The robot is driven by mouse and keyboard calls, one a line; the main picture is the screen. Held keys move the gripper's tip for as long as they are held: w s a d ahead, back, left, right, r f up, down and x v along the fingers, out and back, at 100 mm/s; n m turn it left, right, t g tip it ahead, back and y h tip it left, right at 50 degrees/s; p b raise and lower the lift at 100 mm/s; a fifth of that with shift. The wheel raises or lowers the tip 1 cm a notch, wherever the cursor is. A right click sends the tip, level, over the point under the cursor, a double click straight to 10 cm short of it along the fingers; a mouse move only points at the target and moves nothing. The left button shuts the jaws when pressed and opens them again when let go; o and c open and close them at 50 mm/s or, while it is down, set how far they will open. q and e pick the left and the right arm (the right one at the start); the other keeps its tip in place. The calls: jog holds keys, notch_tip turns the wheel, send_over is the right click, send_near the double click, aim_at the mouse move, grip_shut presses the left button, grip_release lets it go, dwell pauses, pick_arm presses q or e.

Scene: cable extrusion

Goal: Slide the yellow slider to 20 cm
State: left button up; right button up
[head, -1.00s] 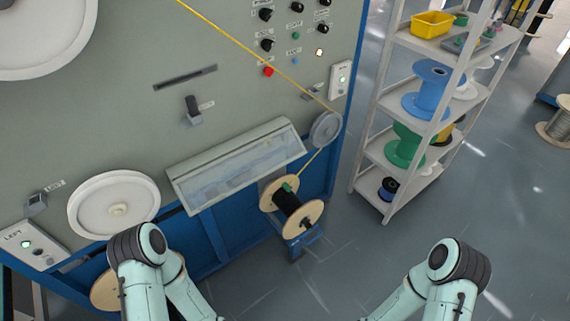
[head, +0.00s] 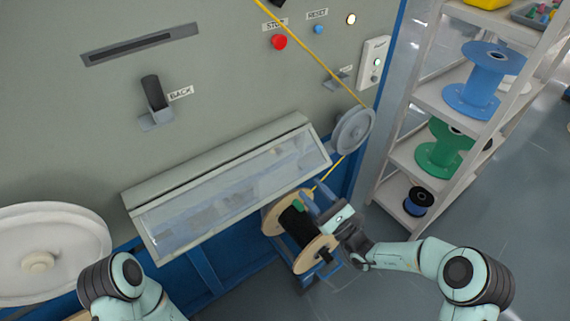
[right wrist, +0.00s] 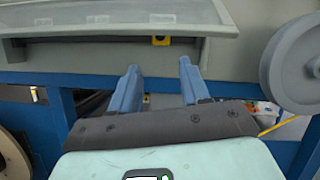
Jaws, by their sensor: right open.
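A small yellow block, which looks like the yellow slider (right wrist: 160,40), sits on a dark horizontal rail (right wrist: 90,40) under the glass-lidded trough in the right wrist view. My right gripper (right wrist: 159,66) is open and empty, its blue fingers pointing toward the slider and apart from it. In the head view my right gripper (head: 326,205) is beside the dark spool (head: 298,225) with wooden flanges, below the trough (head: 235,185). The slider and rail are hidden in the head view. Any scale marks are not readable. Only part of my left arm shows; its gripper is out of view.
A yellow cable (head: 310,55) runs down to a grey pulley (head: 353,131) and on to the spool. A shelf rack (head: 440,95) with blue and green reels stands at the right. A large white wheel (head: 70,235) is at the left. Open floor lies at lower right.

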pick_arm(q)
jog(key=w+f, duration=0.1)
jog(key=w+a+b, duration=0.1)
jog(key=shift+w+a+f+t, duration=0.1)
jog(key=shift+w+f+t, duration=0.2)
jog(key=shift+f+t, duration=0.1)
pick_arm(e)
jog(key=x, duration=1.3)
jog(key=shift+w+r, duration=0.1)
